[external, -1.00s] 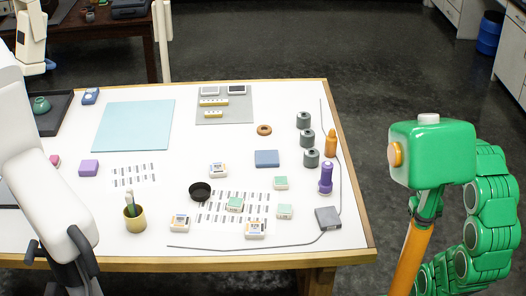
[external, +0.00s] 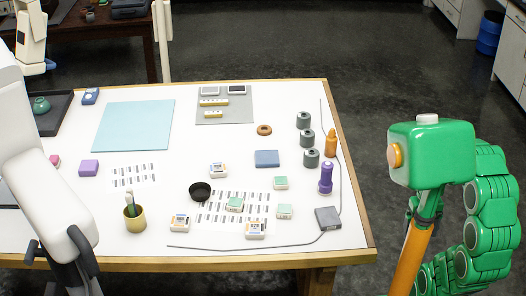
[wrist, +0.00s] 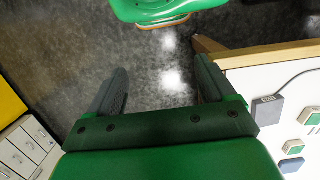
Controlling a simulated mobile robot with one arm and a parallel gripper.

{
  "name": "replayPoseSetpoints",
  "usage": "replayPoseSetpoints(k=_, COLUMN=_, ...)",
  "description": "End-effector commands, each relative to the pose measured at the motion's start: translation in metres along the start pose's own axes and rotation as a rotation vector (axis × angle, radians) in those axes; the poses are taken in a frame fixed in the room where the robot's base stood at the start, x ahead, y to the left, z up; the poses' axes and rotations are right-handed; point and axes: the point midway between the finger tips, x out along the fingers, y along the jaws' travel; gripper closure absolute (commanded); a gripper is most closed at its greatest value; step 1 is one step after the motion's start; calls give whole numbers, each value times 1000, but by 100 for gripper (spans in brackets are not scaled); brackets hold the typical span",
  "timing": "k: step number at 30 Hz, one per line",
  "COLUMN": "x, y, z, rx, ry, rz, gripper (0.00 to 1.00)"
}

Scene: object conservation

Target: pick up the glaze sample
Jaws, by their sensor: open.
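Several small pale sample blocks lie on the white table, some with green tops, such as one near the printed sheet (external: 285,211) and one behind it (external: 281,182). Others have white tops with dark and orange marks, such as one at the front (external: 255,229). I cannot tell which is the glaze sample. In the wrist view, two green-topped blocks show at the right edge, one higher (wrist: 310,117) and one lower (wrist: 293,147). My gripper (wrist: 160,80) is open and empty over the dark floor, left of the table. It cannot be made out in the external view.
A grey box (external: 327,217) with a cable sits near the table's right edge; it also shows in the wrist view (wrist: 266,110). A purple bottle (external: 325,178), grey cylinders (external: 308,138), a black bowl (external: 200,192) and a brush cup (external: 135,217) stand around the blocks.

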Motion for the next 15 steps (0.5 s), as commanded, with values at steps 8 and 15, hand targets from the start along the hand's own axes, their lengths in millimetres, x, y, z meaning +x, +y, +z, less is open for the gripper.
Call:
replayPoseSetpoints(k=8, x=-3, y=-4, z=-10, rx=3, ry=1, rz=2, gripper=17)
replayPoseSetpoints(k=15, x=-21, y=-27, z=-59, rx=34, ry=22, rz=13, gripper=17)
